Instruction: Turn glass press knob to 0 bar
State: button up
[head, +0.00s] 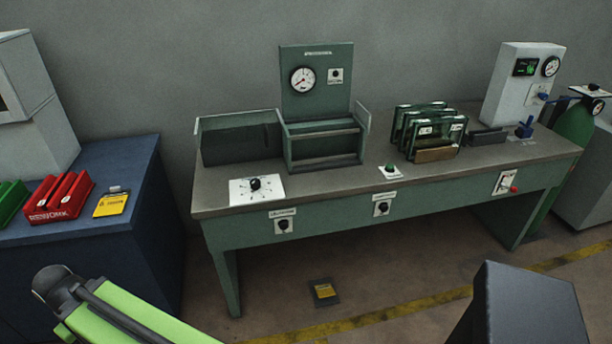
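A green press-like unit stands at the back of the workbench (300,185). Its upright panel (318,100) carries a round white gauge (302,79) and a small black knob on a white plate (335,74). A black knob (255,183) sits on a white dial plate with marks around it, on the bench top at front left. Two more black knobs, the left one (283,225) and the middle one (381,208), are on the bench front. Labels and scale numbers are too small to read, so I cannot tell which knob is the glass press knob. My gripper is not in view.
A green button (390,167) and a rack of glass panels (428,130) stand on the bench. A white unit (522,85) with a gauge and a green gas bottle (575,128) are at right. A blue cabinet (140,190) with red bins (60,197) is at left.

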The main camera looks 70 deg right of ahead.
aim_at(255, 182)
jog(key=i, duration=1)
jog(key=z, duration=0.1)
